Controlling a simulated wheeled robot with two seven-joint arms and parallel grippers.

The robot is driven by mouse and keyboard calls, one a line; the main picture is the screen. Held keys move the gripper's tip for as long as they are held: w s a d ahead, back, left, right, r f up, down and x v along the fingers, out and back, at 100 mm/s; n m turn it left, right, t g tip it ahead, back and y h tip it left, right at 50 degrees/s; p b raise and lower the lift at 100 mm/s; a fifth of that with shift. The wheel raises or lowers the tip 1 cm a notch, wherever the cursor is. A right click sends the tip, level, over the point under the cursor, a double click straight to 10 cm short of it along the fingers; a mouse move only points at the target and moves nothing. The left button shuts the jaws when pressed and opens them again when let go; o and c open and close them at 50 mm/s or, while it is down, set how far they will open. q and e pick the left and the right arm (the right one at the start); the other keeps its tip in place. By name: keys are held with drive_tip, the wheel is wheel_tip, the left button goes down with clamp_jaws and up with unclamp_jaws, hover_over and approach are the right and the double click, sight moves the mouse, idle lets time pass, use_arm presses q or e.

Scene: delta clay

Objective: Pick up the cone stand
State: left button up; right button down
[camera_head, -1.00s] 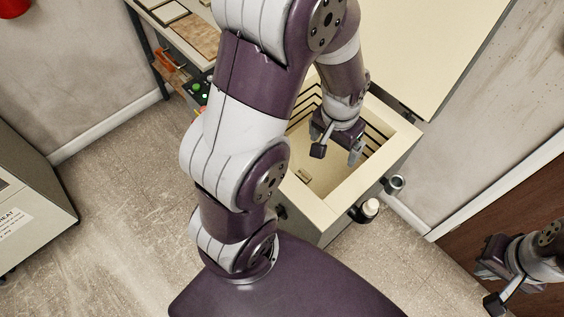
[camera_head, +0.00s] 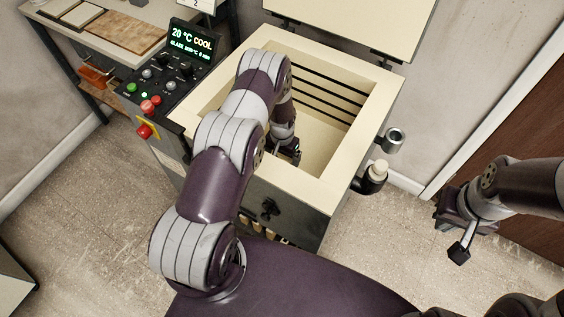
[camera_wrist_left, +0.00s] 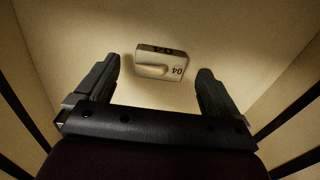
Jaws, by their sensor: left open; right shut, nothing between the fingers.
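The cone stand (camera_wrist_left: 172,52) is a small pale block marked "04" with a rounded, pale, cone-like piece along its near side. In the left wrist view it is on the cream kiln floor, ahead of my left gripper and roughly centred between its two fingers. My left gripper (camera_head: 288,153) is open and inside the kiln chamber. No contact with the stand shows. In the head view the stand cannot be made out and my left arm covers part of the chamber. My right gripper (camera_head: 437,213) is shut and empty, outside the kiln at the right.
The open-topped kiln (camera_head: 350,135) has cream walls with dark grooves, close around my left gripper. Its lid (camera_head: 350,20) stands open behind. A control panel (camera_head: 165,90) is on the left, beside a table (camera_head: 115,35) with boards. A capped dark cylinder (camera_head: 373,175) juts from the right side.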

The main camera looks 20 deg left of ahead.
use_arm(q)
wheel_tip(320, 180, down, 2)
drive_tip(key=shift+w, duration=0.1)
drive_tip(key=c, duration=1.2)
drive_tip(key=shift+o, duration=0.2)
drive_tip(key=shift+r, duration=0.15)
